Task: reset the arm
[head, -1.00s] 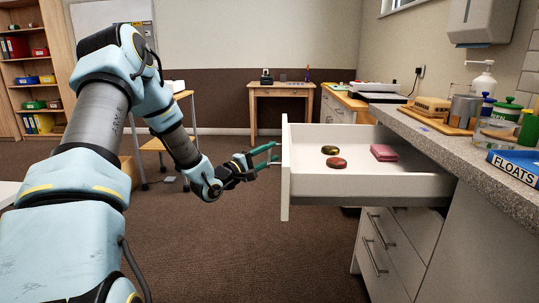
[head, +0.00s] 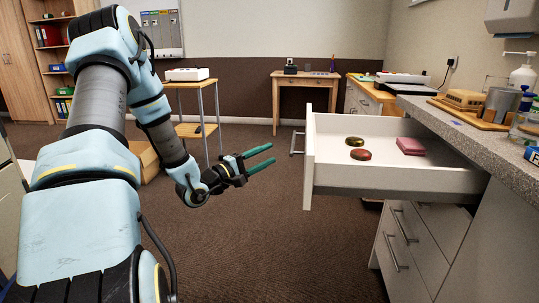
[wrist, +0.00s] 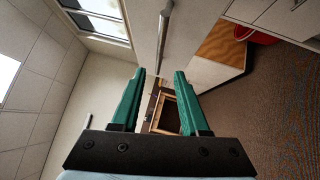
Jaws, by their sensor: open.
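My gripper (head: 259,158) is open and empty, with two green fingers pointing right. It is in free air to the left of an open white drawer (head: 390,177), apart from the drawer front and its bar handle (head: 297,143). In the wrist view my gripper (wrist: 158,75) shows its two fingers spread with nothing between them. The drawer handle (wrist: 165,35) runs ahead of the fingers there. In the drawer lie a dark green and gold round item (head: 355,140), a reddish round item (head: 361,155) and a pink folded cloth (head: 410,146).
The grey counter (head: 470,125) above the drawer holds a wooden board with a grey cup (head: 499,104) and bottles. A small wooden table (head: 303,85) stands at the back. A trolley with a white device (head: 187,74) stands behind my arm. The brown carpet (head: 270,240) in front is clear.

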